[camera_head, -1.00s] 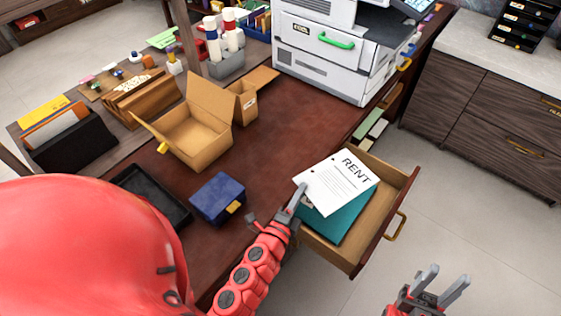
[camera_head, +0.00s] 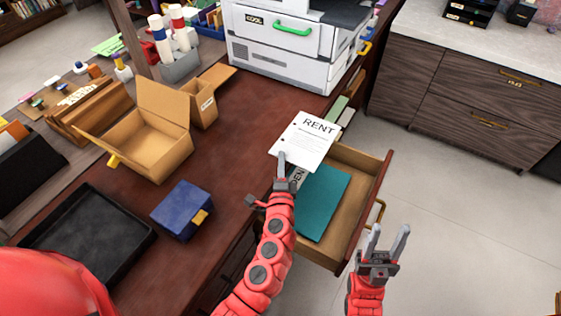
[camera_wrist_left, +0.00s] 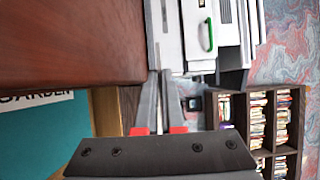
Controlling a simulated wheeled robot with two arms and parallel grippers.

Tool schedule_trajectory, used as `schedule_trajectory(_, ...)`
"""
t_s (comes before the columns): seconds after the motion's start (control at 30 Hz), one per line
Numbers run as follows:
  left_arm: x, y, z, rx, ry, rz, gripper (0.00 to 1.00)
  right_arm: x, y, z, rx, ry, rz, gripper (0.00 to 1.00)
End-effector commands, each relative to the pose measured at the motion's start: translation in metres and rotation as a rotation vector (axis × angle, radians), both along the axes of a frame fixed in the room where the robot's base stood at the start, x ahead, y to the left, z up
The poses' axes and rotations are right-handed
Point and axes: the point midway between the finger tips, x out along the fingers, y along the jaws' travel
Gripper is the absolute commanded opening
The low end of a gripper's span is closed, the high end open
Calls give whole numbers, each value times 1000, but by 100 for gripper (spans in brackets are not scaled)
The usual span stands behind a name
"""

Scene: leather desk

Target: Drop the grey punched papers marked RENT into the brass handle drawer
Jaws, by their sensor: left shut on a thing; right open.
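The grey-white papers marked RENT (camera_head: 307,138), with punched holes along one edge, are held by my left gripper (camera_head: 282,162). It is shut on their near left corner. The papers hang over the desk edge and the back end of the open brass handle drawer (camera_head: 348,208); their exact height is unclear. In the left wrist view my left gripper (camera_wrist_left: 160,78) shows its fingers close together, the papers hard to make out. The drawer's brass handle (camera_head: 379,212) is on its right front. My right gripper (camera_head: 389,232) is open and empty, right of the drawer.
A teal folder (camera_head: 322,200) lies in the drawer; its label, partly covered, reads GARDEN in the left wrist view (camera_wrist_left: 38,100). A blue box (camera_head: 180,208), black tray (camera_head: 85,235) and open cardboard box (camera_head: 150,140) stand on the desk. A printer (camera_head: 290,60) is behind.

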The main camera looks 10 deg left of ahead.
Motion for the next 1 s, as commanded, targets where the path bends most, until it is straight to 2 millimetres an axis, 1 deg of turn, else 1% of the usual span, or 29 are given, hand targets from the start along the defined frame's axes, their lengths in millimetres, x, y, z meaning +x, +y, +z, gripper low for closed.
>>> schedule_trajectory(0.03,0,0,-10,0,0,0,0,0,0,-10,0,0,0,47)
schedule_trajectory(0.2,0,0,-33,0,-1,-1,0,0,0,-29,0,0,0,47)
schedule_trajectory(0.3,0,0,-43,-1,-1,-1,0,0,0,-37,0,0,0,47)
schedule_trajectory(0.4,0,0,-47,0,-2,-1,0,0,0,-41,0,0,0,47)
schedule_trajectory(0.67,0,0,-46,0,-2,-1,0,0,0,-39,0,0,0,47)
schedule_trajectory(0.7,0,0,-46,0,-2,-1,13,0,0,-39,0,0,0,47)
schedule_trajectory(0.77,0,0,-46,0,-2,-1,24,0,0,-39,0,0,0,47)
schedule_trajectory(0.8,0,0,-46,0,-2,-1,31,0,0,-39,0,0,0,47)
schedule_trajectory(0.87,0,0,-47,0,-1,-1,40,0,0,-39,0,0,0,47)
schedule_trajectory(1.0,0,0,-48,0,1,-1,40,0,0,-39,0,0,0,47)
